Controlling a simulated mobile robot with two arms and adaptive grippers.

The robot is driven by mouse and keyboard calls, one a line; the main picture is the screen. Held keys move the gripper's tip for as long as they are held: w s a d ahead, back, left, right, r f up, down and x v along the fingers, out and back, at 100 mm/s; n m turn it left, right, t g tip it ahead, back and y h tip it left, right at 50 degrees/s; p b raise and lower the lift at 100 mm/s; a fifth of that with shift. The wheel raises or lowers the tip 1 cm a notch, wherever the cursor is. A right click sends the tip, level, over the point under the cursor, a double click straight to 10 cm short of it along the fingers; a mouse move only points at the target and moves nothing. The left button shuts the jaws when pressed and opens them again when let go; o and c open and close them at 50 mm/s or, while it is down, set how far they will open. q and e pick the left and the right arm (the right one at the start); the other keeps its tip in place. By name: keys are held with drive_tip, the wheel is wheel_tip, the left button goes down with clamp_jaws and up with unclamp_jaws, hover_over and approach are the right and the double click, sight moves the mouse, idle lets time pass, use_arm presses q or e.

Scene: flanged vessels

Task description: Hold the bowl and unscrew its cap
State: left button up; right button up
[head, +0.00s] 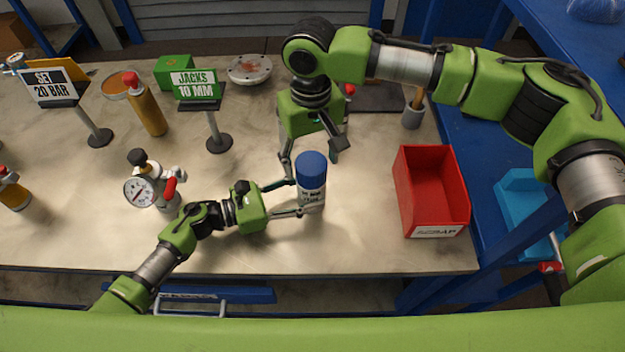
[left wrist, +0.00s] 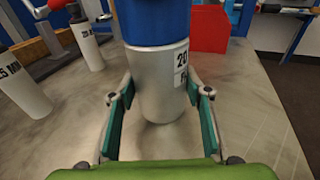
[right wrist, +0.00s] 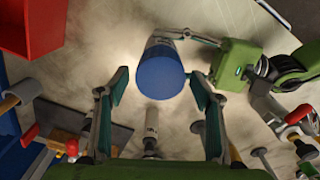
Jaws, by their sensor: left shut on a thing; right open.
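The bowl (head: 312,198) is a pale grey cylinder with a printed label, standing upright on the bench. In the left wrist view the bowl (left wrist: 160,92) is between my left finger pads. Its blue cap (head: 311,166) is on top; it also shows in the right wrist view (right wrist: 160,76). My left gripper (head: 298,199) is shut on the bowl's body, below the cap, from the left. My right gripper (head: 314,152) is open above and behind the cap, pointing down. In the right wrist view its fingers are spread to either side of the cap, apart from it.
A red scrap bin (head: 431,192) stands to the right, near the bench edge. A pressure gauge (head: 140,191) with a red handle stands left of my left gripper. Sign stands (head: 196,86), an orange bottle (head: 149,112) and a grey cup (head: 413,115) are farther back.

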drive_tip(key=shift+f, duration=0.25)
drive_tip(key=m, duration=1.7)
